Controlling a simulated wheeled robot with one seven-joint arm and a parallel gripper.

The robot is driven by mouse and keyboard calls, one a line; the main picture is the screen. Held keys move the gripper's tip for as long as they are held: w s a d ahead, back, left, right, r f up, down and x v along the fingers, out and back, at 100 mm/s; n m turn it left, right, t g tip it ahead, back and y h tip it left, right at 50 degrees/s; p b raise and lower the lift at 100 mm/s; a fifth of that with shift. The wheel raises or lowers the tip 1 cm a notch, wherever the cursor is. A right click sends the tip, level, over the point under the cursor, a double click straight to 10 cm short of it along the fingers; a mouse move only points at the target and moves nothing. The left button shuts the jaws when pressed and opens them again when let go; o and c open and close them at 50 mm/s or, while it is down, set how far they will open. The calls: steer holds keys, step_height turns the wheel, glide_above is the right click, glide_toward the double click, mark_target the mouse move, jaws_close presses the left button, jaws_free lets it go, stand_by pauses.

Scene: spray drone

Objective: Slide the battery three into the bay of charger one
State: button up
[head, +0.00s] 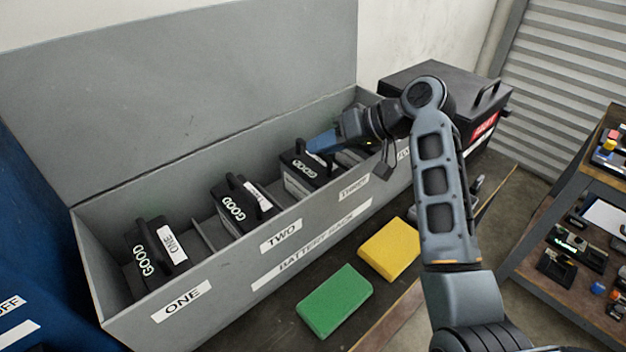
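Battery three (296,184) is a black block with a grey lower part and a "GOOD" label. It sits in the battery rack (250,262) in the section marked "THREE". My gripper (318,145) is over its top, reaching in from the right with its blue part close to the handle area. Its fingertips are hard to make out, so I cannot tell whether it is open or shut on the battery. I cannot make out a charger marked one in this view; the "ONE" label here is on the rack.
Batteries one (152,258) and two (242,207) stand in the rack's left sections. The raised lid (180,75) stands behind. A green block (334,300) and a yellow block (389,249) lie in front. A black case (445,82) is behind my arm; a shelf unit (590,190) is at right.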

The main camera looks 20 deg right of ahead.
steer(key=shift+x, duration=1.5)
jaws_close()
steer(key=shift+w+r, duration=0.1)
steer(key=shift+r, duration=0.2)
